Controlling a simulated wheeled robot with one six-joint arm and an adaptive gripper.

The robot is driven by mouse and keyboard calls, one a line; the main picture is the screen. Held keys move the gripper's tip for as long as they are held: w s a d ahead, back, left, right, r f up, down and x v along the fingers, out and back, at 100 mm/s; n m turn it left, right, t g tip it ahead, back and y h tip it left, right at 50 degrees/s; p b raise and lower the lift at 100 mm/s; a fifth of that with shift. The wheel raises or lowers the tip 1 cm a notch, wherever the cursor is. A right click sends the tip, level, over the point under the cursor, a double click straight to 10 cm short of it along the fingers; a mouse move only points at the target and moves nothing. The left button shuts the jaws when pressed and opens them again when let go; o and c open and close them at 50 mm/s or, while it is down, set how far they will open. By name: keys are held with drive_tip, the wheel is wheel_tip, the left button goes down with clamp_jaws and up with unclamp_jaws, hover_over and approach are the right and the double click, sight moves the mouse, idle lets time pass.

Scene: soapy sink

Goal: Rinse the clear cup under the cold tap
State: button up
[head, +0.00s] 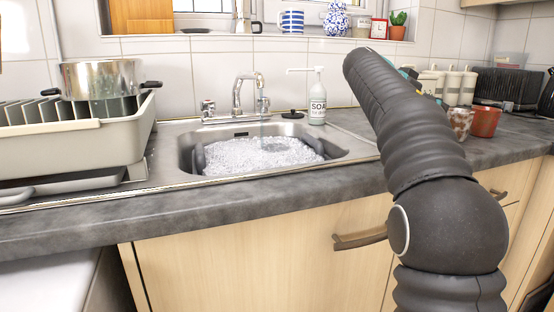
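The chrome tap (238,96) stands behind the sink, with its spout curving forward over the basin. A faint pale vertical streak below the spout looks like running water. The sink (358,152) is filled with white suds (255,153). I cannot make out the clear cup; it may be hidden by the suds or by my arm. My arm rises at the right in a dark ribbed sleeve and bends away at the top. My gripper is hidden behind the arm, so I cannot see its fingers or anything in them.
A dish rack (85,128) with a metal pot (98,79) stands left of the sink. A soap bottle (318,98) stands at the back right of it. Canisters (458,88) and a terracotta pot (484,121) stand on the right counter. The front counter edge is clear.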

drive_tip(key=shift+s+f, duration=0.1)
drive_tip(key=shift+f, duration=1.15)
